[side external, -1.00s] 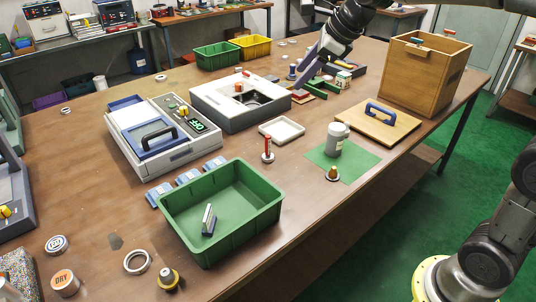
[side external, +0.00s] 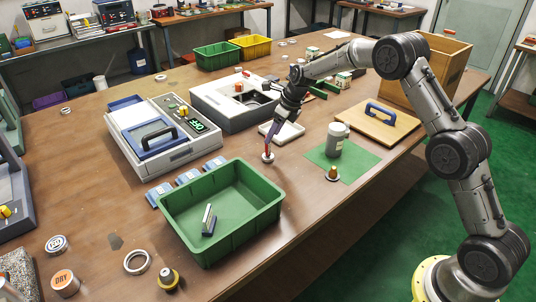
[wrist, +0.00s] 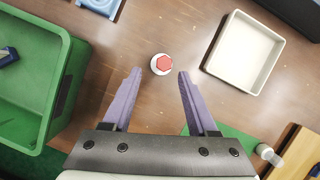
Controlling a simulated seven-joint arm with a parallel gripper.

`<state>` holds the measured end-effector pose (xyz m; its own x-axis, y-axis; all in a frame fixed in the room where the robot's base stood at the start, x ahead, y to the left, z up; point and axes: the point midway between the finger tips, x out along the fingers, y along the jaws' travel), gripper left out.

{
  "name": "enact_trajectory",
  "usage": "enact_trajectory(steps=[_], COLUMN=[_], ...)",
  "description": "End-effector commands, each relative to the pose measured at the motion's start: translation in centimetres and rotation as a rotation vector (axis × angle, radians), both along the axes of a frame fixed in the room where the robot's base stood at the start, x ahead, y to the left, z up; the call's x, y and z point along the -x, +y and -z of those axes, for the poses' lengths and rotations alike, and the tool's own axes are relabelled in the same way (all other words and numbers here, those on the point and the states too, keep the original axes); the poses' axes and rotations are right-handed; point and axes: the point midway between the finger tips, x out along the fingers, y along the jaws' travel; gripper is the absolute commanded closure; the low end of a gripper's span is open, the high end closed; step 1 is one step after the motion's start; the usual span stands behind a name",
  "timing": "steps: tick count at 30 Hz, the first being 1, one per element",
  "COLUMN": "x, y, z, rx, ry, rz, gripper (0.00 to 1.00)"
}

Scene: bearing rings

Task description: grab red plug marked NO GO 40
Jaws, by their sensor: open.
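The red plug (wrist: 164,63) stands upright on the wooden table, seen from above in the wrist view as a red top on a pale round base. In the side view the red plug (side external: 268,156) is partly covered by my gripper's fingers. No marking on it is readable. My gripper (wrist: 158,72) is open, with its two purple fingers on either side of the line to the plug and the plug just beyond the tips in the picture. In the side view my gripper (side external: 270,149) points down at the plug. I cannot tell whether the fingers touch it.
A green bin (side external: 272,208) stands to the left of the plug in the wrist view, and a shallow white tray (wrist: 243,52) to the right. A grey canister (side external: 338,140) stands on a green mat (side external: 357,160). The table around the plug is clear.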

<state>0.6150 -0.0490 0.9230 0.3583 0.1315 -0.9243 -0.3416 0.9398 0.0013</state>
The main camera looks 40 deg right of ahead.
Motion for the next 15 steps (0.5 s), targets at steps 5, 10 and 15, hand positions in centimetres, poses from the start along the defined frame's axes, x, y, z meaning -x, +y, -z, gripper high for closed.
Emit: enact_trajectory(steps=[5,10,15], x=[-1.0,-1.3,-2.2], y=[0.3,0.4,0.5], z=[2.3,3.1,4.9], rx=[0.000,0.001,0.001], ry=[-0.001,-0.001,0.001], rz=[-0.001,-0.001,-0.001], gripper=[0.41,0.41,0.41])
